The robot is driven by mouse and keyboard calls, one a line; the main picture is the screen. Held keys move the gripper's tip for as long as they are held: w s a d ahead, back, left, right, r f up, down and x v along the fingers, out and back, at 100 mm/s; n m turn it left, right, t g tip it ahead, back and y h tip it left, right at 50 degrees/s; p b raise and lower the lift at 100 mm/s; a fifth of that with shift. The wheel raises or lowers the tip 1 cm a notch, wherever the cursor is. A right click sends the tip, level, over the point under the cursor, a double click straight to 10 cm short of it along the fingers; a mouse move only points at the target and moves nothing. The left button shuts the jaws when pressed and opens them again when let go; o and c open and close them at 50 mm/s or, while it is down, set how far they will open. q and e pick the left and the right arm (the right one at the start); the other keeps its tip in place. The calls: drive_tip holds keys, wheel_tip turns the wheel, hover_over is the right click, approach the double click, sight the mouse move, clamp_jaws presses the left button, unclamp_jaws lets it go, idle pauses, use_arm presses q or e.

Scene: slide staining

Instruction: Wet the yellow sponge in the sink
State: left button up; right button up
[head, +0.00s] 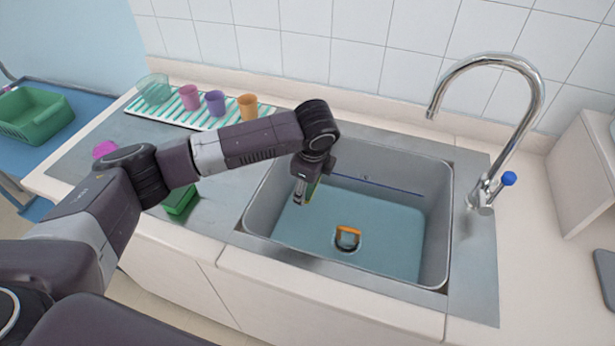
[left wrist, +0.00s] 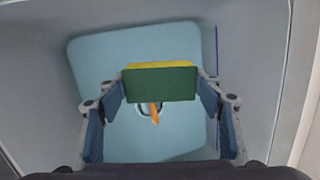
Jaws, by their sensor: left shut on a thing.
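My left gripper (head: 306,190) is over the left part of the sink (head: 447,225), pointing down. In the left wrist view, its fingers (left wrist: 160,88) are shut on a sponge with a green face and a yellow layer, the yellow sponge (left wrist: 160,65). In the head view the sponge (head: 313,188) is mostly hidden by the gripper. Light blue water (head: 390,240) covers the sink's bottom. The sponge looks to be above the water; I cannot tell whether it touches. My right gripper is not in view.
An orange-handled thing (head: 347,238) sits at the drain. A chrome faucet (head: 487,190) with a blue knob stands right of the sink. Cups (head: 215,103) stand on a striped rack behind my arm.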

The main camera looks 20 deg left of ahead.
use_arm(q)
wheel_tip(320, 180, down, 12)
drive_tip(key=b, duration=0.3)
drive_tip(key=shift+r+b, duration=0.25)
drive_tip(key=shift+b, duration=0.1)
drive_tip(key=shift+r, duration=0.1)
idle(0.6)
wheel_tip(320, 180, up, 11)
drive_tip(key=p, duration=1.1)
drive_tip(key=shift+p, duration=0.4)
wheel_tip(320, 180, up, 7)
drive_tip(key=p, duration=0.7)
wheel_tip(320, 180, up, 3)
drive_tip(key=p, duration=0.3)
idle(1.5)
